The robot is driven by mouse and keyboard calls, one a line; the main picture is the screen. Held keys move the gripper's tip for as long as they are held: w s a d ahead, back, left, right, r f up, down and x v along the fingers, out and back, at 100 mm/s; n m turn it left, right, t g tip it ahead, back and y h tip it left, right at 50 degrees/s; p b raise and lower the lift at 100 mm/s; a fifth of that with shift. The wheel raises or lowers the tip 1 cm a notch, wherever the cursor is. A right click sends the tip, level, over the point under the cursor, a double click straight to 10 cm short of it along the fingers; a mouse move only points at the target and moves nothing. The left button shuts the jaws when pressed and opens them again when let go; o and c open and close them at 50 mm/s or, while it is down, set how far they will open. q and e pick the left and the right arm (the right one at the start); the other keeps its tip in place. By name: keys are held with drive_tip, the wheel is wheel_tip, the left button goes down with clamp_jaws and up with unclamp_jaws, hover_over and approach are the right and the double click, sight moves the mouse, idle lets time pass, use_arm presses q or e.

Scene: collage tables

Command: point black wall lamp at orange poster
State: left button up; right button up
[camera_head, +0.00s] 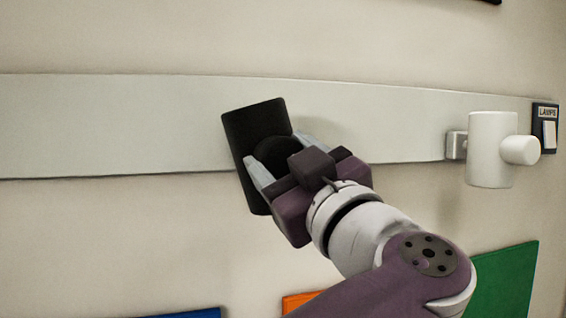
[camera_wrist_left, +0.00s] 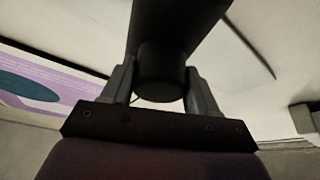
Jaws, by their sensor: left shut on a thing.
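The black wall lamp (camera_head: 250,122) is a dark cylinder in front of the pale wall rail, tilted with its top leaning left. My left gripper (camera_head: 271,147) is shut on the lamp's round black knob, one finger on each side. In the left wrist view the knob (camera_wrist_left: 161,75) sits between the fingers, with the lamp body (camera_wrist_left: 175,22) beyond it. The orange poster (camera_head: 297,301) shows only as a small piece at the bottom edge, partly hidden by my left arm. My right gripper is not in view.
A white lamp (camera_head: 490,165) with a round knob is on the rail (camera_head: 400,130) to the right, near a switch labelled LAMPS (camera_head: 549,132). A green poster (camera_head: 508,280) and a blue one (camera_head: 195,314) are low on the wall. The left wrist view shows a purple poster (camera_wrist_left: 75,85).

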use_arm(q)
drive_tip(key=shift+n+g, duration=0.3)
drive_tip(key=shift+n, duration=0.5)
drive_tip(key=shift+y, duration=0.4)
drive_tip(key=o, duration=1.5)
drive_tip(key=shift+c, duration=0.2)
